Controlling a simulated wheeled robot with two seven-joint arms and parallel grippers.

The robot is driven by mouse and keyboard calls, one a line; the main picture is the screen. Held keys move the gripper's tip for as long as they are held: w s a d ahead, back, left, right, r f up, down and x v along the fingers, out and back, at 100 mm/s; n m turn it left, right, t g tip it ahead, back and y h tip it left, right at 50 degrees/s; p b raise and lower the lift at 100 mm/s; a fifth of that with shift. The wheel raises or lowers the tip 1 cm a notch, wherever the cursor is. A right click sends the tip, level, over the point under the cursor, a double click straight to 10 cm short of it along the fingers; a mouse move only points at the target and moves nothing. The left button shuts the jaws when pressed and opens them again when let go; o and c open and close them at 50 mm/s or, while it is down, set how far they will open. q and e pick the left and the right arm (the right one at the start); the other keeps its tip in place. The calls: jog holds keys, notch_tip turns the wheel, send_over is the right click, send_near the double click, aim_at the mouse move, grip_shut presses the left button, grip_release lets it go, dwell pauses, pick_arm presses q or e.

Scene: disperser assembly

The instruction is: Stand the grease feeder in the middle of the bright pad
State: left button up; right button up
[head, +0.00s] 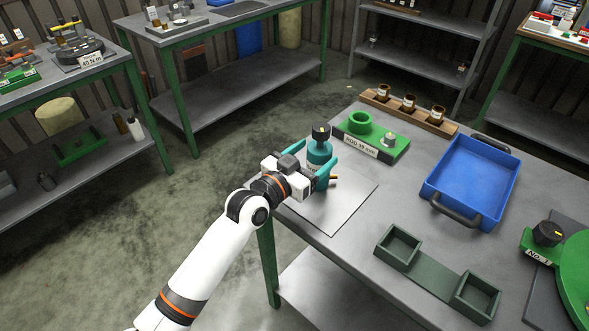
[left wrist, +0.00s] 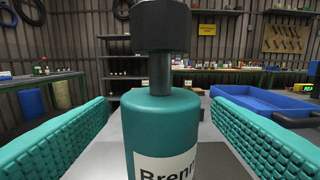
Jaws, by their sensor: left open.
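The grease feeder (head: 319,152) is a teal bottle with a black knob on top and a white label. It looks upright at the near-left corner of the table, over or on the bright pad (head: 335,212); my gripper hides its base, so I cannot tell its exact place on the pad. My left gripper (head: 328,163) is open around the feeder. In the left wrist view the feeder (left wrist: 161,115) stands between the two teal finger pads, with a gap on each side. A small brass tip (head: 333,180) shows beside the gripper. My right gripper is not in view.
A green fixture (head: 372,138) with a ring stands behind the pad, with a wooden rack (head: 408,110) of brown jars beyond. A blue tray (head: 470,182), a dark green two-pocket holder (head: 437,273) and a green round device (head: 575,270) are to the right. The pad's front is bare.

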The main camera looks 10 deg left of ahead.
pick_arm(q)
jog(key=v, duration=0.7)
jog(key=shift+s+a, duration=0.2)
jog(key=shift+s, duration=0.05)
